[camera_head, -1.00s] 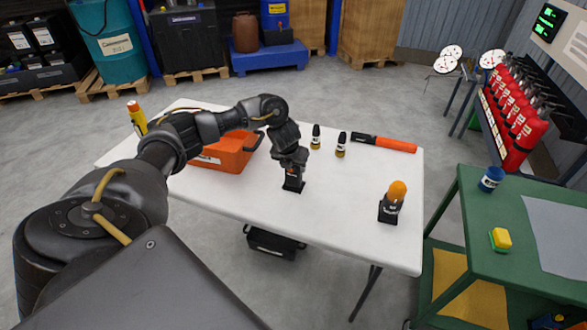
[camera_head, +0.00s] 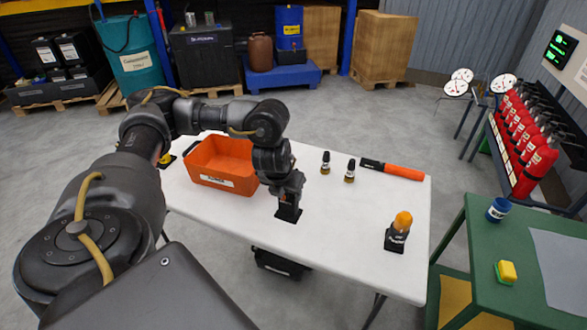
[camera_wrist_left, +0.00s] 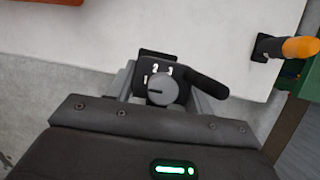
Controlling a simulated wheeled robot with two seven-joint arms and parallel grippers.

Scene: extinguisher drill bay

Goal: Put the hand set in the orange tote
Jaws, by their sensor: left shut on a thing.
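The hand set is a dark radio with a numbered knob (camera_wrist_left: 167,85) and a stubby black antenna, seen from above in the left wrist view. My left gripper (camera_head: 289,188) is shut on it, pointing down at the table's front part. In the head view the hand set stands upright at a black holder (camera_head: 288,215), mostly hidden by the gripper. I cannot tell whether it is clear of the holder. The orange tote (camera_head: 222,180) is open, on the table to the left of the gripper. Its inside looks empty where it shows. My right gripper is out of view.
A green cart (camera_head: 480,250) is at the right. Table between gripper and tote is clear.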

